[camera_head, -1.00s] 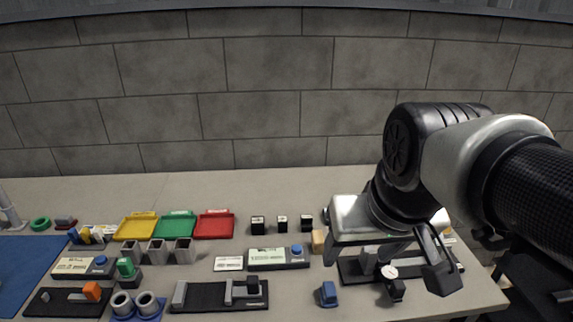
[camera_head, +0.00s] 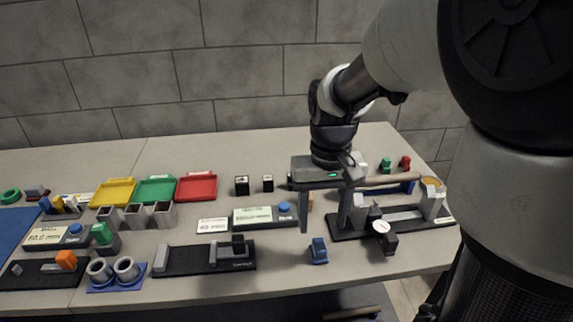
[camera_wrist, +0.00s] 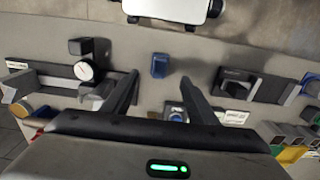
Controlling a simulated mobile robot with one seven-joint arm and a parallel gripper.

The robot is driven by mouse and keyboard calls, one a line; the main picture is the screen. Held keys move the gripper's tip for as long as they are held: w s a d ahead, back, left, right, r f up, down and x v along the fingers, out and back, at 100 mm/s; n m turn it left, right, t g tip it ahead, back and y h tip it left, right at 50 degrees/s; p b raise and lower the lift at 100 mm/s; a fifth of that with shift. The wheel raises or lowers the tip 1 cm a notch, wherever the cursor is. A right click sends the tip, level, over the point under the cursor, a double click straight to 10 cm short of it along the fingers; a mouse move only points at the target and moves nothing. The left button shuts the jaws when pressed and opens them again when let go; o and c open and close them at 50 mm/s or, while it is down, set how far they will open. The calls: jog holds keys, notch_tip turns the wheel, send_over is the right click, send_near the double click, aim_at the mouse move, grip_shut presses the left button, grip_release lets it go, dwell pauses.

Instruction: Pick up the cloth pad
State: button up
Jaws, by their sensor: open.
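My gripper (camera_head: 323,229) is open and empty, its two fingers pointing down over the right part of the table. It also shows in the wrist view (camera_wrist: 159,77), fingers apart. I cannot surely tell which thing is the cloth pad. A small blue piece (camera_head: 318,251) lies just in front of the fingers; in the wrist view the blue piece (camera_wrist: 160,66) is beyond the fingertips.
A device with a blue button (camera_head: 268,216) lies left of my gripper. A black fixture with a round dial (camera_head: 381,227) stands close on the right. Yellow, green and red trays (camera_head: 197,188) sit farther left. Bare table lies around the blue piece.

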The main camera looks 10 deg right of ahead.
aim_at(320, 244)
jog(key=f+b, duration=0.2)
jog(key=f, duration=0.7)
jog(key=shift+w+f, duration=0.1)
jog(key=shift+w, duration=0.1)
jog(key=c, duration=1.1)
notch_tip(320, 244, up, 10)
jog(key=shift+r+p, duration=0.1)
jog(key=shift+p, duration=1.1)
